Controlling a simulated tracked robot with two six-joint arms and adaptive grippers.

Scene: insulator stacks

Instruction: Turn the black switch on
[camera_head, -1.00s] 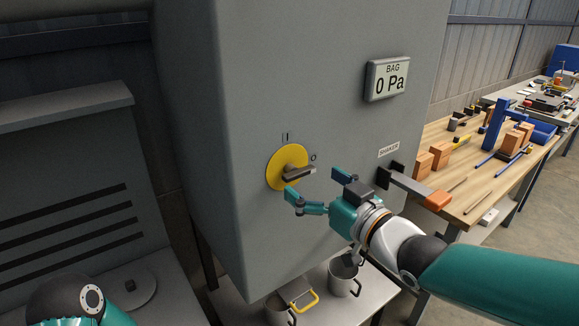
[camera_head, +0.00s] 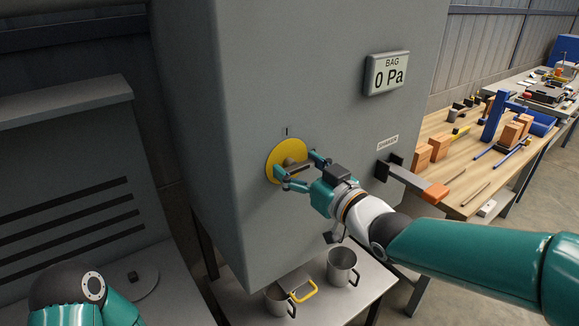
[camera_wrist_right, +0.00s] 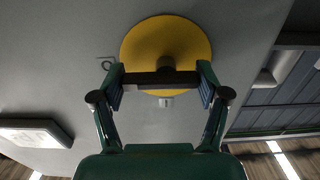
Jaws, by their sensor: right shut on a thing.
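The black switch is a dark bar handle (camera_head: 298,168) on a round yellow plate (camera_head: 285,149), fixed to the front of a grey cabinet. My right gripper (camera_head: 296,163) is shut on this handle, one finger at each end of it. In the right wrist view the dark bar (camera_wrist_right: 160,79) lies level between the two fingertips, in front of the yellow disc (camera_wrist_right: 165,35). An "I" mark shows above the plate in the head view. The "O" mark (camera_wrist_right: 107,64) shows beside the disc in the wrist view. My left gripper is out of view.
A "BAG 0 Pa" display (camera_head: 387,74) is higher on the cabinet. A shaker lever with an orange grip (camera_head: 436,193) sticks out right of my gripper. Metal cups (camera_head: 342,268) stand on a shelf below. A wooden bench (camera_head: 465,165) is at right.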

